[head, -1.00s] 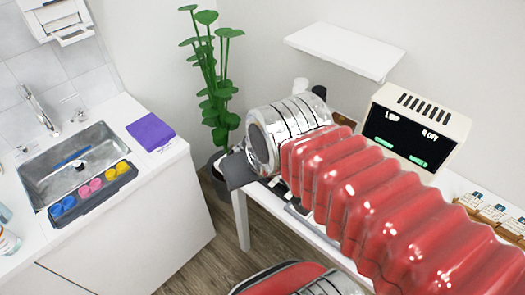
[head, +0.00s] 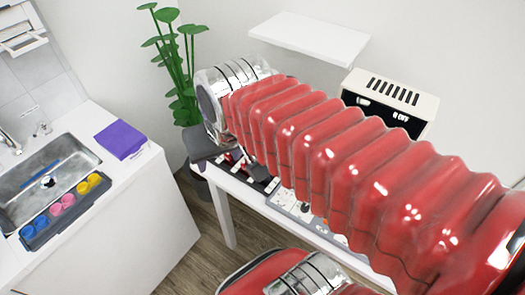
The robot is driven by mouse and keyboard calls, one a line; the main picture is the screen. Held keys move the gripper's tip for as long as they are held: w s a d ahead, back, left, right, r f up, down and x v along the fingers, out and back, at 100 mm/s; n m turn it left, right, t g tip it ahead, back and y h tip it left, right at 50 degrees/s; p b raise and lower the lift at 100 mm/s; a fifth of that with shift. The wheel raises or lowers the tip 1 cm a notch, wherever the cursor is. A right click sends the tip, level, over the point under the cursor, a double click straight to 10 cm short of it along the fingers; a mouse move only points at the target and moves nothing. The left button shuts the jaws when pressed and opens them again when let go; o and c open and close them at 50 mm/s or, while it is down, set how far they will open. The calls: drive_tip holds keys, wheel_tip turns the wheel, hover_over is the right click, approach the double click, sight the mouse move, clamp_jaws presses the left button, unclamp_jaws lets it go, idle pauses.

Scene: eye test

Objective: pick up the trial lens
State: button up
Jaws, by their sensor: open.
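I cannot make out a trial lens in the head view. Small red, white and dark items (head: 228,157) lie at the far left end of the white table (head: 255,203), partly under my arm. They are too small to tell apart. My red ribbed arm crosses over the table, with its silver joint near the table's far left end. A dark grey block sits below that joint, and I cannot tell what it is.
A white box with slots (head: 392,94) stands behind the arm, below a white wall shelf (head: 310,38). A plant (head: 180,70) stands left of the table. A counter at left holds a sink (head: 45,180), a purple cloth (head: 120,138) and a tray of coloured cups (head: 65,208).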

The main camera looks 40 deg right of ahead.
drive_tip(key=w+d+f+m+g, duration=0.2)
drive_tip(key=w+d+f+m, duration=0.2)
drive_tip(key=d, duration=0.6)
drive_tip(key=w+d+f+m+g, duration=0.2)
drive_tip(key=w+d+f+m, duration=0.2)
drive_tip(key=w+d+m, duration=0.4)
drive_tip(key=shift+w+d+f+g, duration=0.4)
drive_tip(key=shift+w+d, duration=0.65)
wheel_tip(320, 180, down, 9)
drive_tip(key=shift+r, duration=0.2)
drive_tip(key=shift+s+d+f, duration=0.1)
drive_tip(key=shift+s+f, duration=0.05)
drive_tip(key=shift+f, duration=1.15)
drive_tip(key=shift+s+f, duration=0.1)
drive_tip(key=shift+f, duration=1.2)
drive_tip(key=shift+c, duration=0.4)
